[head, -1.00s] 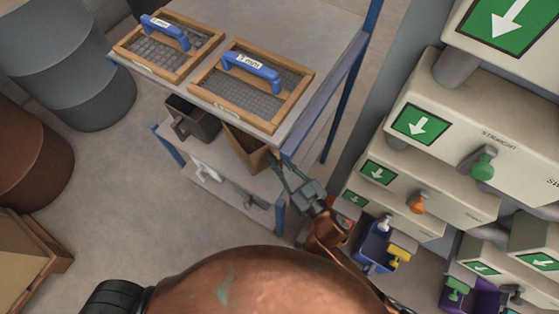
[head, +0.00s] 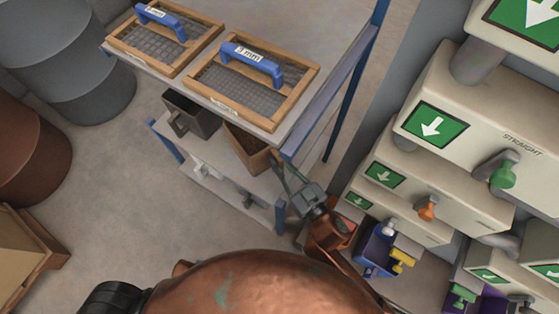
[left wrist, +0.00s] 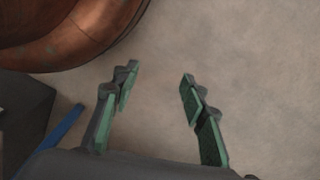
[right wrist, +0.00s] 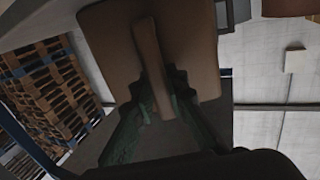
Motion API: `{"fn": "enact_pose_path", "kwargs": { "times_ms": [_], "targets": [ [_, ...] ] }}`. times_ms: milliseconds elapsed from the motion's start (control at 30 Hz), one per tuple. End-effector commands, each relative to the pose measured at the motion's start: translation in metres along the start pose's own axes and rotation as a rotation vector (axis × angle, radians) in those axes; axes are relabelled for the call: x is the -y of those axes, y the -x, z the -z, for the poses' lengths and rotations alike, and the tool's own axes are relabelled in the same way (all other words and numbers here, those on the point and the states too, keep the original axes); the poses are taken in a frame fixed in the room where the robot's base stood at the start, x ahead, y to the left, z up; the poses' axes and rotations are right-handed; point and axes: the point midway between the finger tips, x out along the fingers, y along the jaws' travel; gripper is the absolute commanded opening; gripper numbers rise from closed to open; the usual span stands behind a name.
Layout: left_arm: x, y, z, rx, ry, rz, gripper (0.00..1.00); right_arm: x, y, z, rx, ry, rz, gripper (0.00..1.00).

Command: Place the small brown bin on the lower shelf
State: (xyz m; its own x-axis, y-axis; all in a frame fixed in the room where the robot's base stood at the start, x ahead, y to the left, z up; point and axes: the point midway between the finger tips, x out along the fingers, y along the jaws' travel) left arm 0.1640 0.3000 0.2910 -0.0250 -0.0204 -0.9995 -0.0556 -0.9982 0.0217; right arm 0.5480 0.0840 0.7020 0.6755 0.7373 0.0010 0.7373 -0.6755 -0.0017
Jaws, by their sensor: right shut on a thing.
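The small brown bin (head: 247,148) is at the right end of the blue-legged rack, partly hidden under the edge of its top. My right gripper (head: 283,171) comes up to the bin from the lower right and is shut on it. In the right wrist view the right gripper's fingers (right wrist: 161,98) are on either side of a brown upright handle (right wrist: 150,62) on the bin. The lower shelf (head: 229,186) lies below the bin; I cannot tell whether the bin touches it. My left gripper (left wrist: 158,102) is open and empty above the floor in the left wrist view.
A dark grey bin (head: 191,116) is left of the brown bin. Two framed sieves with blue handles, one marked 3 mm (head: 256,84), lie on the rack top (head: 300,45). Dispensers with green arrow signs (head: 436,124) stand at right, drums (head: 70,60) at left.

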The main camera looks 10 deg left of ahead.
Motion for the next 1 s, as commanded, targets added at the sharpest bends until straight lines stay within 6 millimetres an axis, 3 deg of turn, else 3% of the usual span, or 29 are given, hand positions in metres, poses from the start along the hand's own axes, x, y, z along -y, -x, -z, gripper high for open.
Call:
{"fn": "enact_pose_path", "kwargs": {
  "times_ms": [100,133,367,700,767,1000],
  "targets": [
    [0.000,0.000,0.000,0.000,0.000,0.000,0.40,0.000,0.000,0.000,-0.004,0.000,0.001,0.00],
    [0.000,0.001,0.001,-0.001,0.000,0.000,0.40,0.000,0.000,-0.003,0.001,-0.001,0.000,0.14],
    [-0.001,0.001,0.001,-0.001,0.000,-0.001,0.40,0.000,0.000,-0.002,0.000,0.000,0.000,0.30],
    [-0.001,0.001,0.001,-0.003,0.000,-0.001,0.40,0.000,0.000,0.001,-0.001,0.002,0.001,0.31],
    [-0.001,0.003,0.003,-0.009,0.000,-0.001,0.40,0.000,0.005,0.000,0.001,0.000,-0.001,0.31],
    [0.010,-0.034,-0.012,0.001,0.001,0.014,0.40,0.000,0.047,0.002,0.003,0.000,-0.002,0.31]
  ]
}}
